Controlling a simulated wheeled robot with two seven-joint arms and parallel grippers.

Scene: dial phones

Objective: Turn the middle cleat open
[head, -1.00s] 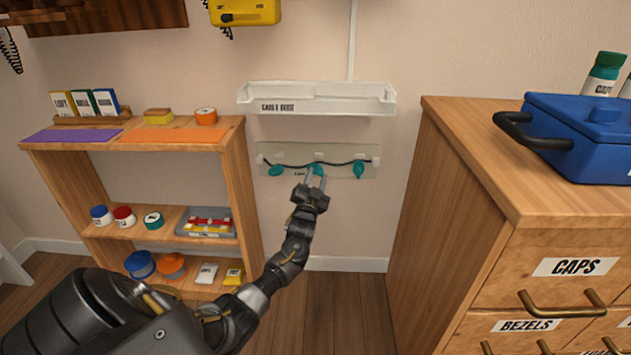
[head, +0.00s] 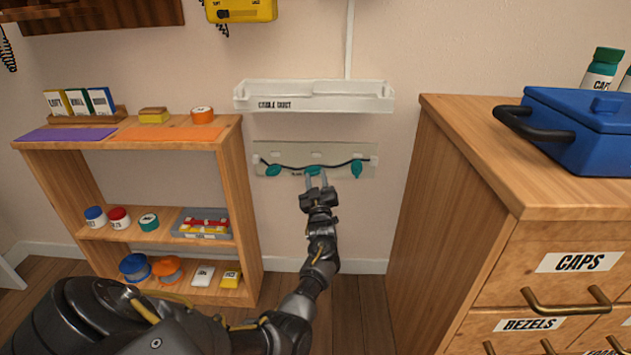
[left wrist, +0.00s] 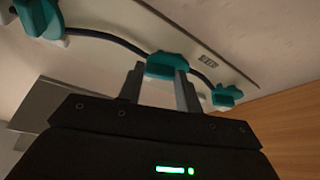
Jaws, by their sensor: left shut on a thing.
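A pale panel (head: 335,149) on the wall carries three teal cleats with a dark cable running across them. The middle cleat (head: 311,172) is between the fingers of my left gripper (head: 317,178), which is shut on it from below. In the left wrist view the middle cleat (left wrist: 172,65) sits at the fingertips (left wrist: 162,76), its lower part partly covered by them. The left cleat (head: 272,170) lies roughly sideways and the right cleat (head: 357,169) stands more upright. My right gripper is out of view.
A white cable duct tray (head: 315,103) is on the wall just above the panel. A wooden shelf (head: 228,150) with jars and boxes stands to the left. A wooden drawer cabinet (head: 455,180) stands close on the right. The floor below the panel is clear.

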